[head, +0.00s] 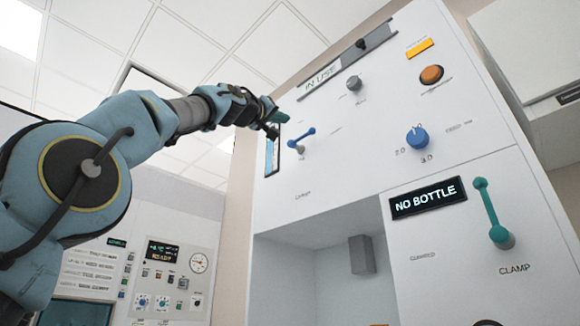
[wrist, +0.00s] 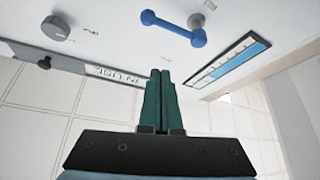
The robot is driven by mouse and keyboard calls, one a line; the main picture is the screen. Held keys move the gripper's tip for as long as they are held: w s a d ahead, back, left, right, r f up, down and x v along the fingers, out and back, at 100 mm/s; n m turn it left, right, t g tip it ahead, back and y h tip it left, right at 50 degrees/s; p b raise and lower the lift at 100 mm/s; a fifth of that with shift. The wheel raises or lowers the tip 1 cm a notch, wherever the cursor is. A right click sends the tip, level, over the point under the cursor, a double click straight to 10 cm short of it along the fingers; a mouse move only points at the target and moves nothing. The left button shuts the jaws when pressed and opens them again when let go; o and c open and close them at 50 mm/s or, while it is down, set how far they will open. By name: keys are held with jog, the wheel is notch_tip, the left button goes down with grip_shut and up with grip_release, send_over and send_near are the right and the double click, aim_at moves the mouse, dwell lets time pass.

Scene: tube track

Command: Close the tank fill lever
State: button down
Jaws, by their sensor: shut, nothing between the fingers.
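A blue lever with round ends (head: 302,137) is mounted on the upper white panel, beside a blue-and-white level gauge (head: 272,156). I take it for the tank fill lever; its label is too small to read. In the head view it slants, its right end higher. In the wrist view the lever (wrist: 172,27) lies above my fingertips, with a clear gap. My gripper (head: 281,116) is up and left of the lever in the head view. Its green fingers (wrist: 160,76) are together and empty in the wrist view.
A grey knob (head: 354,83), an orange button (head: 431,74) and a blue dial (head: 417,138) share the panel. A green lever (head: 487,212) stands beside the "NO BOTTLE" display (head: 428,197), above "CLAMP". An open bay (head: 285,285) lies below. An "IN USE" slider sign (wrist: 113,76) is near my fingers.

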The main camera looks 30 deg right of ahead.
jog(key=shift+w+b+v, duration=0.1)
jog(key=shift+b+v, duration=0.35)
jog(key=shift+v, duration=0.3)
jog(key=shift+w+b+v, duration=0.15)
jog(key=shift+b+v, duration=0.25)
jog(key=shift+v, duration=0.3)
